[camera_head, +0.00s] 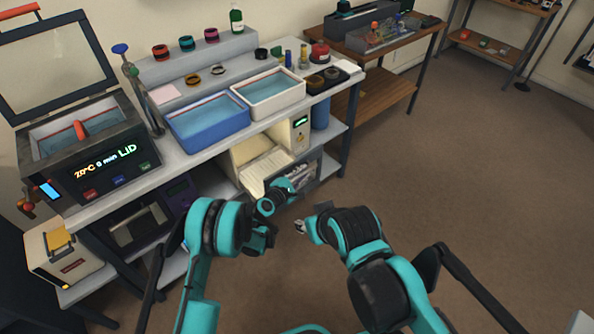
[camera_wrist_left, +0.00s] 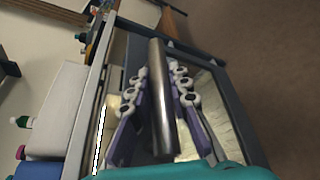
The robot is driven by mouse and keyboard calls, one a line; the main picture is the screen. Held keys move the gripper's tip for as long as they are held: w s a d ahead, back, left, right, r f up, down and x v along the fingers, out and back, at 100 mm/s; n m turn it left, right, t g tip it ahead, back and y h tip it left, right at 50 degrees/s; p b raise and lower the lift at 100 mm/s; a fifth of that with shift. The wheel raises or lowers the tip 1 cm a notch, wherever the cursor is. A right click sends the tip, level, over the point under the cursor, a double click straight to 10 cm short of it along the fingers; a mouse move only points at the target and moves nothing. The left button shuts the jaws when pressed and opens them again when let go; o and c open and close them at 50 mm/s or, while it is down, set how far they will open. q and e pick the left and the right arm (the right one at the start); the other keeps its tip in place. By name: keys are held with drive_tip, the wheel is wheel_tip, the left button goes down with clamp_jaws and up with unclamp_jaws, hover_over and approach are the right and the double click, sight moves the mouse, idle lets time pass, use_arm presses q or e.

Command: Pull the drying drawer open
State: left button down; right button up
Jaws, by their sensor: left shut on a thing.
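The drying drawer (camera_head: 258,172) is part of the cream drying cabinet (camera_head: 301,127) on the shelf under the bench. It stands at least partly out, and its pale ribbed inside shows from above. Its dark front (camera_head: 327,166) faces the room. My left gripper (camera_head: 289,186) is at this front. In the left wrist view, its purple and white fingers (camera_wrist_left: 160,98) are shut around the drawer's grey metal bar handle (camera_wrist_left: 158,70). My right gripper (camera_head: 300,227) hangs in free space right of the left wrist, apart from the drawer; its fingers are too small to read.
The bench above holds a blue water tray (camera_head: 208,137), a white water tray (camera_head: 247,100) and an ultrasonic-type bath (camera_head: 88,156) with its lid up. A blue cylinder (camera_head: 321,113) stands right of the cabinet. The brown floor (camera_head: 440,180) to the right is clear.

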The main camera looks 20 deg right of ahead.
use_arm(q)
drive_tip(key=shift+s+d, duration=0.2)
drive_tip(key=shift+s, duration=0.35)
drive_tip(key=shift+s+d, duration=0.15)
drive_tip(key=shift+s, duration=0.35)
drive_tip(key=c, duration=1.7)
unclamp_jaws()
wheel_tip(320, 180, up, 10)
